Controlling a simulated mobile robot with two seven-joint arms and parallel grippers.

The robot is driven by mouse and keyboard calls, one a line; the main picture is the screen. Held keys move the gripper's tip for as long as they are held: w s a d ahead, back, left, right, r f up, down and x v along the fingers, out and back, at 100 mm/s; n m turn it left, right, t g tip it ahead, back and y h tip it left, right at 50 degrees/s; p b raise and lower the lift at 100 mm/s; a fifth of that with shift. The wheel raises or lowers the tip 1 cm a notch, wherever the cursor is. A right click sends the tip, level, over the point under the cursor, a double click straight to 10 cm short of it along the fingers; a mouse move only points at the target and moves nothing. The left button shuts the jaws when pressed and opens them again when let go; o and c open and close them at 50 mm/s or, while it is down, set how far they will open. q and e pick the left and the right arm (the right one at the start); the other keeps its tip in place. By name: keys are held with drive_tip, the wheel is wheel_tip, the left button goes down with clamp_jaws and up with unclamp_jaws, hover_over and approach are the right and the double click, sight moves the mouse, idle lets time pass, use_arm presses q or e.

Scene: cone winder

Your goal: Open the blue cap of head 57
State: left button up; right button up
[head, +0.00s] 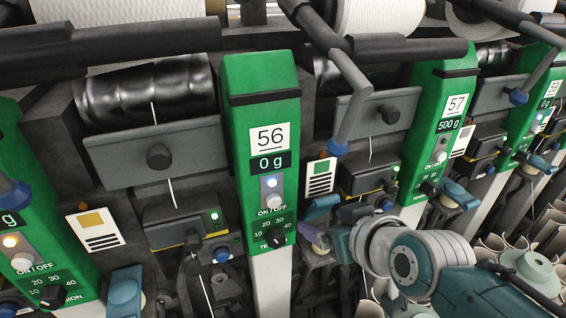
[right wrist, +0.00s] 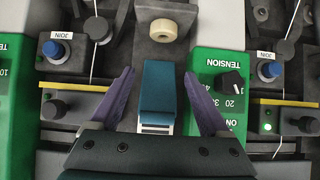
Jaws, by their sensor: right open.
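In the right wrist view this teal-blue cap (right wrist: 158,88) lies between the two purple fingers of my right gripper (right wrist: 158,98), which is open. A gap shows on each side of the cap. In the head view my right gripper (head: 318,240) is at this cap, partly hidden by its own body. My left gripper is not in view.
The panel of head 56 (head: 262,150) stands close left of my right gripper. Another blue cap (head: 460,195) is right of panel 57, and one (head: 125,292) is at lower left. Tension knobs and join buttons crowd the bays. Paper cones (head: 520,265) fill the lower right.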

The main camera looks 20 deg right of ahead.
drive_tip(key=p+v, duration=0.1)
drive_tip(key=v, duration=0.6)
drive_tip(key=shift+p, duration=0.3)
idle(0.3)
drive_tip(key=shift+s, duration=0.1)
drive_tip(key=s+r+n+g, duration=0.1)
drive_tip(key=s+r+g, duration=0.25)
drive_tip(key=s, duration=0.65)
drive_tip(key=s+r+n+g, duration=0.15)
drive_tip(key=s+g, duration=0.25)
drive_tip(key=s, duration=0.5)
wheel_tip(320, 180, up, 29)
drive_tip(key=p, duration=2.8)
drive_tip(key=shift+a+m, duration=0.45)
